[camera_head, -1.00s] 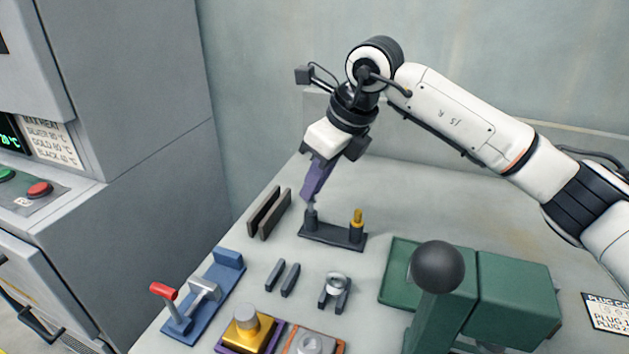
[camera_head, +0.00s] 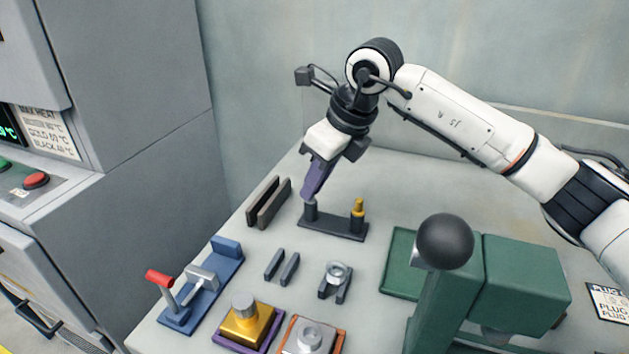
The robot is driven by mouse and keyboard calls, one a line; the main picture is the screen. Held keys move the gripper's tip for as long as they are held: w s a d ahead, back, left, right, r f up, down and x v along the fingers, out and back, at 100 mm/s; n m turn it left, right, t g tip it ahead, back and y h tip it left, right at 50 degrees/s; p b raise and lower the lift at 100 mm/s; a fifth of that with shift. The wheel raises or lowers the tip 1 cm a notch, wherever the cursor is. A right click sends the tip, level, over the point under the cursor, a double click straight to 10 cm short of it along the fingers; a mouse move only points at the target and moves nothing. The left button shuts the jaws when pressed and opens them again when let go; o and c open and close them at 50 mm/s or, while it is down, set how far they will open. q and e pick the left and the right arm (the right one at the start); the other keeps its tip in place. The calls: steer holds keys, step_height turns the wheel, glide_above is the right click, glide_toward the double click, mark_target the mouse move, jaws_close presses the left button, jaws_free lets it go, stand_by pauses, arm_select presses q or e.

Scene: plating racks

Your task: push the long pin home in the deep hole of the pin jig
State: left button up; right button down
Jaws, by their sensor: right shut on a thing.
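The dark pin jig (camera_head: 330,227) stands on the bench with two upright posts. My right gripper (camera_head: 309,195) comes down tilted from above, with its purple fingers shut just over the left post (camera_head: 310,213). The grey long pin (camera_head: 308,202) is between its fingertips, mostly hidden, and only a sliver shows against the post top. How deep the pin sits in the hole cannot be seen. A gold pin (camera_head: 358,207) stands upright in the right post. My left gripper is not in view.
Dark upright plates (camera_head: 269,206) stand left of the jig. In front are a blue toggle clamp (camera_head: 202,290), small dark rails (camera_head: 282,265), a gold block (camera_head: 247,325) and a forked holder (camera_head: 336,283). A green press with a black ball (camera_head: 444,241) stands at the right front.

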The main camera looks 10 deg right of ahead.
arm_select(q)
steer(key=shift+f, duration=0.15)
arm_select(e)
steer(key=shift+f, duration=0.15)
steer(key=c, duration=1.7)
jaws_free()
steer(key=shift+c, duration=0.2)
steer(key=shift+s+d+r, duration=0.1)
steer(key=shift+d+r, duration=0.05)
steer(key=shift+r, duration=0.55)
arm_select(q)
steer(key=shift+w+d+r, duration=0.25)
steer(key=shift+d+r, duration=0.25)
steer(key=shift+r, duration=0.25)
arm_select(e)
steer(key=v, duration=0.9)
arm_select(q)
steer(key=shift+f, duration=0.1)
arm_select(e)
steer(key=shift+s, duration=0.15)
